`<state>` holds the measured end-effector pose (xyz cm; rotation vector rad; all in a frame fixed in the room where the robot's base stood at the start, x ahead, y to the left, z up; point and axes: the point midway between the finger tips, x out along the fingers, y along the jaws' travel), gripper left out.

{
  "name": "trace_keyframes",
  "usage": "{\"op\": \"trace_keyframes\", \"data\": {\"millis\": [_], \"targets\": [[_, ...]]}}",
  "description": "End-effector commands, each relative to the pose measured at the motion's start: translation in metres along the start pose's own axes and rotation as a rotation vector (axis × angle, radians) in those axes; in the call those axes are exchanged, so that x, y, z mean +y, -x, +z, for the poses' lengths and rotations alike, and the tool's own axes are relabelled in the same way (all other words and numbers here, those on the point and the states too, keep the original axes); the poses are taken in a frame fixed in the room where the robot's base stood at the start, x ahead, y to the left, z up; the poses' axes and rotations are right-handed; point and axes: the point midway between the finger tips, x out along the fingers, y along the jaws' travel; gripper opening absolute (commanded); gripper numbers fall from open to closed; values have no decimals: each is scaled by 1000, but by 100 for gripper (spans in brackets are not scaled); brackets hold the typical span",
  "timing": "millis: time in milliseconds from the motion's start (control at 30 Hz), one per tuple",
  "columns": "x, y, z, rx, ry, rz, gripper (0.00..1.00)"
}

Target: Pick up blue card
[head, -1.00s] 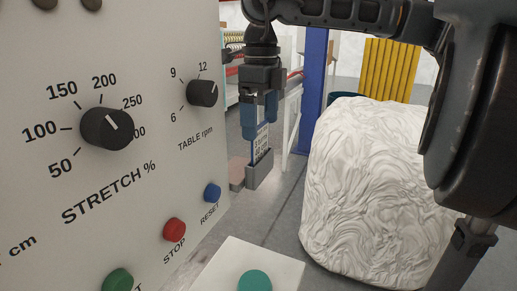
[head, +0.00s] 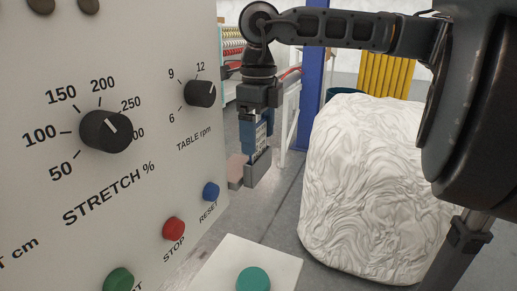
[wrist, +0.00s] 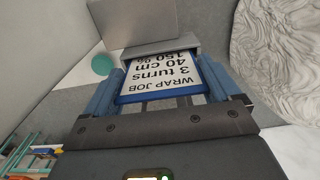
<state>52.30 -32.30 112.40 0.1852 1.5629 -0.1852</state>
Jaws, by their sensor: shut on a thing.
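The blue card (wrist: 162,78) has a white face with "WRAP JOB, 3 turns, 40 cm, 150 %" and a blue border. It reads upside down in the wrist view. In the head view the card (head: 261,138) is mostly hidden by the fingers. Its far end is in the grey holder (head: 258,170), whose rim also shows in the wrist view (wrist: 187,45). My gripper (head: 254,132) points down over the holder. Its blue fingers are shut on the card, one on each side.
A control panel (head: 150,60) with knobs and buttons fills the left. A white box with a green button (head: 253,280) is at the bottom. A white wrapped load (head: 365,180) stands to the right. A blue post (head: 311,80) is behind.

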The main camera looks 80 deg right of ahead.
Motion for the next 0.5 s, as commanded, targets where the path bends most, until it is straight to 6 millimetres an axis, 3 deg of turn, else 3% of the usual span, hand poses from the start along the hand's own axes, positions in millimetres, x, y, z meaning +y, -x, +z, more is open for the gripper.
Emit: {"op": "trace_keyframes", "data": {"millis": [267, 500], "targets": [[-1, 7, 0, 0, -1, -2, 61], [-1, 48, 0, -1, 0, -5, 61]]}}
